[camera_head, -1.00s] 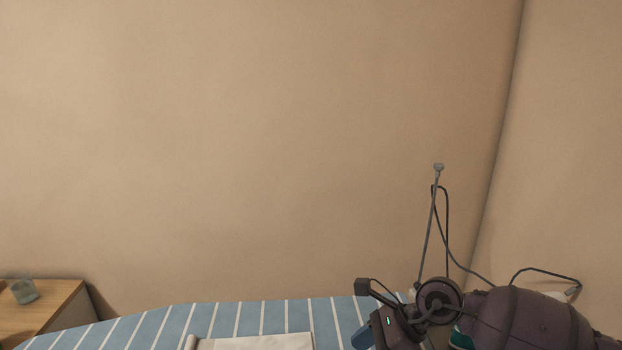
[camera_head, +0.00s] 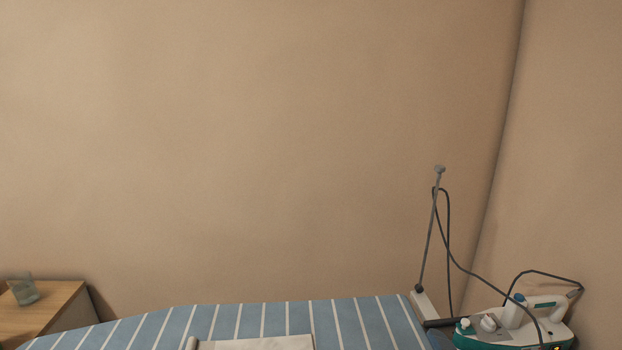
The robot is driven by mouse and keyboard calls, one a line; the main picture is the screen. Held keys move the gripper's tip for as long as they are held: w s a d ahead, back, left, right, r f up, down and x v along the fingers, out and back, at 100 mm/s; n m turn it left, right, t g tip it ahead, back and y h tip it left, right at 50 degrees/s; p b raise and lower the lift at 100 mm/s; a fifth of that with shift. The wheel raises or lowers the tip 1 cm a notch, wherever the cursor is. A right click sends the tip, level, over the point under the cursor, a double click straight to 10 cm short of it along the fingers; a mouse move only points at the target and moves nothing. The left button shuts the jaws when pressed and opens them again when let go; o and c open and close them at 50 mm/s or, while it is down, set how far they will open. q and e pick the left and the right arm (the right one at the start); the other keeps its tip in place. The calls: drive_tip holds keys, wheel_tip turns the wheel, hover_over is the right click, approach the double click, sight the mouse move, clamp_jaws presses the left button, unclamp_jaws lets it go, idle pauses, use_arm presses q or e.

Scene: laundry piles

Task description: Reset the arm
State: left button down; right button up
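Neither of my grippers is in the head view now, and no part of my arms shows. The blue and white striped ironing board (camera_head: 280,319) lies along the bottom of the view. A folded cream cloth (camera_head: 255,342) rests on it at the bottom edge, partly cut off by the frame.
A white and green steam iron station (camera_head: 497,325) stands at the lower right, its cord running up a thin upright rod (camera_head: 429,230). A wooden cabinet (camera_head: 45,308) at the left holds a small glass (camera_head: 23,291). Bare beige walls (camera_head: 250,140) fill the rest.

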drive_tip(key=s+d+f+m+g+h, duration=0.1)
drive_tip(key=s+d+f+m+g, duration=0.1)
drive_tip(key=s+d+f+m+g+h, duration=0.1)
drive_tip(key=s+d+f+m+h, duration=0.1)
drive_tip(key=f+m, duration=0.1)
drive_tip(key=shift+s+d+f+m+g, duration=0.3)
drive_tip(key=shift+s+d+g, duration=0.1)
drive_tip(key=s+d+f+m+g, duration=0.2)
drive_tip(key=s+f+m+g, duration=0.25)
drive_tip(key=s, duration=0.55)
drive_tip(key=s+d+f+m+g, duration=0.25)
drive_tip(key=s+f+g, duration=0.3)
drive_tip(key=s, duration=0.35)
drive_tip(key=w+f+t+y, duration=0.1)
drive_tip(key=w+f+t, duration=0.5)
drive_tip(key=f, duration=0.3)
drive_tip(key=shift+w+a+f+t, duration=0.2)
drive_tip(key=shift+a+f+t, duration=0.15)
drive_tip(key=shift+t, duration=0.35)
drive_tip(key=shift+r, duration=0.1)
drive_tip(key=c, duration=0.3)
drive_tip(key=shift+s, duration=0.1)
